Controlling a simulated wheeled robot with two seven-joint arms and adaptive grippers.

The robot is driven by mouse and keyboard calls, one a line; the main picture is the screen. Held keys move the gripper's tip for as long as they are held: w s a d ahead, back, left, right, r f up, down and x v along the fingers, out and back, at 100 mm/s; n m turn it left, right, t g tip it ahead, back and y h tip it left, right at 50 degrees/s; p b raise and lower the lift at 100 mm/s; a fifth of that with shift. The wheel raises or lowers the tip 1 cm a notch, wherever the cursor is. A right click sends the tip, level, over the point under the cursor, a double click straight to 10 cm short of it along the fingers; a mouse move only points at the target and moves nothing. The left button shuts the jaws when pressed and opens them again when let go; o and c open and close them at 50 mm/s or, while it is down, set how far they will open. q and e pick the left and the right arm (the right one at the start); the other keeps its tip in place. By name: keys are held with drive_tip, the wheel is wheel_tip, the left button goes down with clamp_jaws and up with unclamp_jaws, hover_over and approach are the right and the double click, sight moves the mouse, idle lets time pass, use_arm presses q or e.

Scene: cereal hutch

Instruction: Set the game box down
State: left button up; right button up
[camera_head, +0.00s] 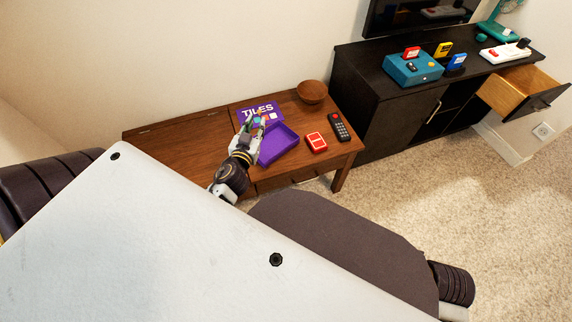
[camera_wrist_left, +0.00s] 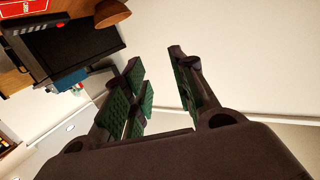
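The purple game box shows in the head view as a lid (camera_head: 248,109) marked "TILES" and an open, empty-looking purple tray (camera_head: 278,145). Both are at the wooden table's middle, with the lid behind the tray. My left gripper (camera_head: 256,124) is in front of the lid, beside the tray's left side, and covers part of the lid. Whether it touches the lid is unclear. In the left wrist view its fingers (camera_wrist_left: 160,88) stand apart with nothing between them, and no purple shows there. My right gripper is not in view.
On the wooden table (camera_head: 185,140) are a brown bowl (camera_head: 312,91), a red card box (camera_head: 316,142) and a dark remote (camera_head: 340,127). The table's left half is clear. A black cabinet (camera_head: 375,115) with an open drawer (camera_head: 512,92) stands to the right, bearing a teal box (camera_head: 413,70).

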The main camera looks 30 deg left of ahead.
use_arm(q)
drive_tip(key=s+d+f+m+g+h, duration=0.2)
drive_tip(key=s+d+f+g, duration=0.3)
drive_tip(key=s+d, duration=0.3)
drive_tip(key=s+d+f+m+g+h, duration=0.3)
drive_tip(key=s+d+g, duration=0.4)
drive_tip(key=d, duration=0.5)
drive_tip(key=shift+s+d+f+m+h, duration=0.25)
drive_tip(key=shift+s+f+m+h, duration=0.1)
drive_tip(key=shift+f+h, duration=0.6)
drive_tip(key=shift+w+r, duration=0.1)
drive_tip(key=shift+w, duration=0.05)
